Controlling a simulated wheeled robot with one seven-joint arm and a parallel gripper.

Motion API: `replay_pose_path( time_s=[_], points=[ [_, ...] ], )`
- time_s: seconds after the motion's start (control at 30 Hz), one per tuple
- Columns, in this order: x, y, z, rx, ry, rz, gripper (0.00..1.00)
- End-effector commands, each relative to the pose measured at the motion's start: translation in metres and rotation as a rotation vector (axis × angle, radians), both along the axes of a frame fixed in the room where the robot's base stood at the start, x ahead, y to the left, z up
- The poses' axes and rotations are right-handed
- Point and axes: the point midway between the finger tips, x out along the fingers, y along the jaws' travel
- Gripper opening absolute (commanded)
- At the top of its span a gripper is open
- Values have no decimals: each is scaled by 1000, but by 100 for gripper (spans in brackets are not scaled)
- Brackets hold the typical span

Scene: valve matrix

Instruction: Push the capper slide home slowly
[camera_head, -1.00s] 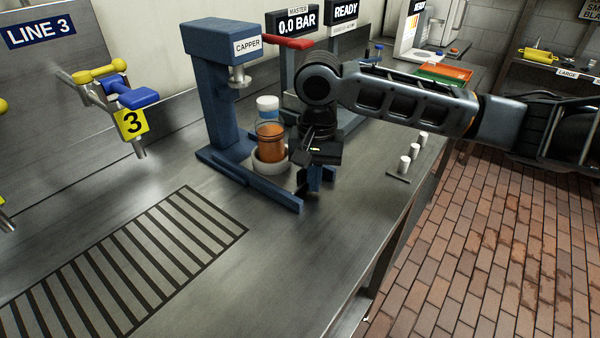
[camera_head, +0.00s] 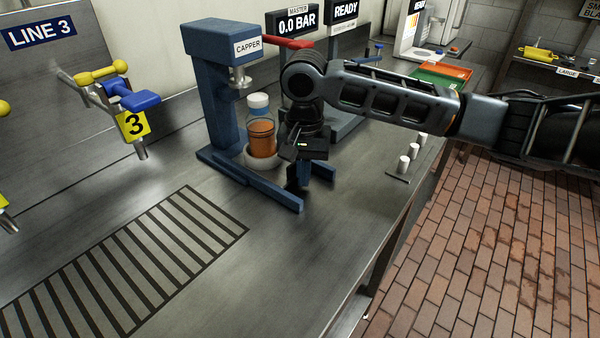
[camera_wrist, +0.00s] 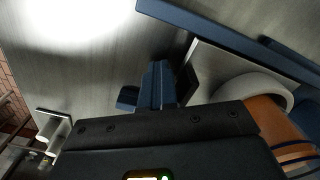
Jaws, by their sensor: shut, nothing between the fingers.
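The blue capper press (camera_head: 212,85) stands on the steel bench, its metal head (camera_head: 240,78) hanging under the CAPPER label. On its slide, a bottle of orange liquid (camera_head: 262,140) with a pale cap (camera_head: 258,102) stands upright in a pale round cup (camera_head: 258,160). The bottle is a little right of the head in the head view. My gripper (camera_head: 298,156) is shut and low, just right of the bottle. A blue upright block (camera_wrist: 154,86), seemingly the slide's handle, is close to my gripper in the wrist view. Contact between them is hidden.
Blue base rails (camera_head: 270,194) run along the bench on both sides of the slide. Several small white caps (camera_head: 403,163) stand near the bench's right edge. A slotted grate (camera_head: 130,260) lies front left. A blue-handled valve (camera_head: 138,98) is on the left wall.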

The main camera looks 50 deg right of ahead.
Motion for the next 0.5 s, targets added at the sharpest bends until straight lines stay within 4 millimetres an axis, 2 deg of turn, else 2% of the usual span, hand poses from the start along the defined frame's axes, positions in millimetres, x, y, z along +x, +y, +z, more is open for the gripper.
replay_pose_path(
  time_s=[0.5],
  points=[
    [15,0,1,-1,-2,0,0]
  ],
)
